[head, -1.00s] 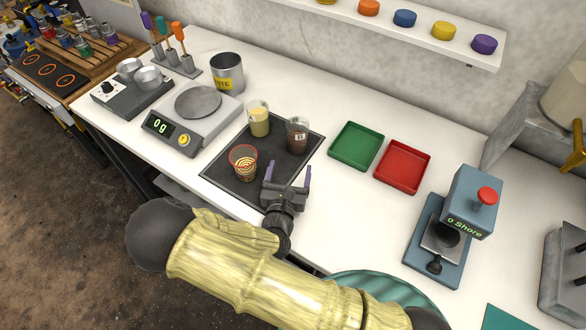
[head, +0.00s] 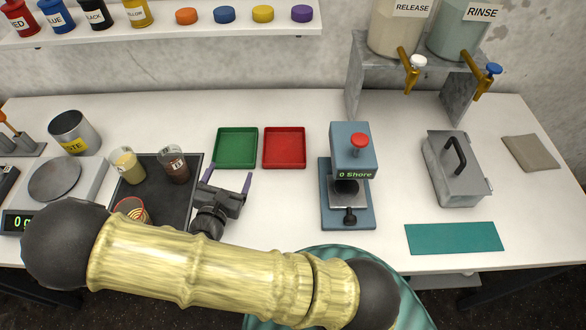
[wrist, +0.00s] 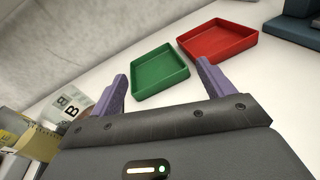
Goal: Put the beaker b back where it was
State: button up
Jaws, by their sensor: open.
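Beaker b (head: 174,166), a clear beaker with a B label and dark brown contents, stands upright on the back right part of the dark mat (head: 165,205). In the wrist view it shows at the left (wrist: 70,104), outside my jaws. My gripper (head: 228,176) has purple fingers spread apart with nothing between them. It is to the right of beaker b, apart from it, just past the mat's right edge. In the wrist view my fingers (wrist: 161,72) point toward the green tray.
A beaker with pale yellow contents (head: 128,167) and a red-rimmed beaker (head: 131,210) also stand on the mat. An empty green tray (head: 236,147) and an empty red tray (head: 284,147) lie behind my gripper. A Shore tester (head: 350,150) stands to the right.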

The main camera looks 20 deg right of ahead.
jog(key=s+d+r+m+g, duration=0.2)
jog(key=s+d+m+g, duration=0.9)
jog(key=d+m+g, duration=0.45)
notch_tip(320, 180, up, 8)
jog(key=m+t+y, duration=0.3)
jog(key=m+y, duration=0.5)
jog(key=m, duration=0.4)
jog(key=shift+w+a+f, duration=0.15)
jog(key=shift+w+a, duration=0.1)
jog(key=shift+a, duration=0.2)
jog(key=shift+m+t, duration=0.25)
